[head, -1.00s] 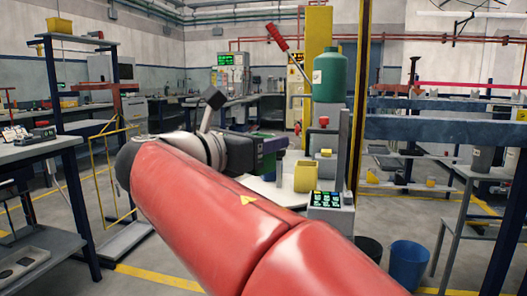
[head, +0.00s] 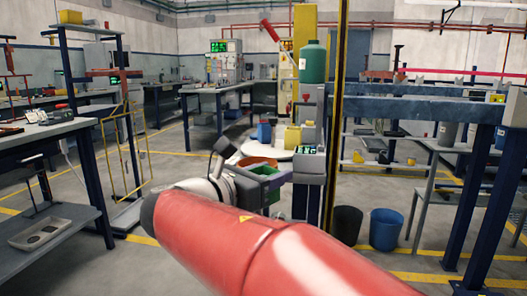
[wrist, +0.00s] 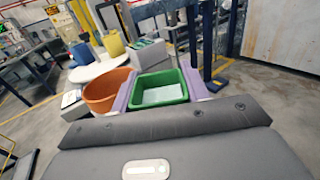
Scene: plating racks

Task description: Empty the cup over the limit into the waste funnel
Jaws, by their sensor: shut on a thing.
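My gripper (wrist: 158,80) is shut on a green square cup (wrist: 163,98), with purple fingers along its two sides. The cup is upright and open at the top, with something pale inside. It also shows at the end of my arm in the head view (head: 262,170). A round orange open vessel (wrist: 105,92), which may be the waste funnel, stands just left of the held cup in the wrist view. In the head view it (head: 257,161) is partly hidden behind my gripper. A blue cup (wrist: 114,46) and a yellow cup (wrist: 81,53) stand on a white round table (wrist: 98,68).
A stand with a small green-lit display (head: 309,150) and a green bottle (head: 313,62) rises right of my gripper; its readout is illegible. Black (head: 346,224) and blue (head: 386,229) bins stand on the floor. A workbench (head: 45,135) is at left.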

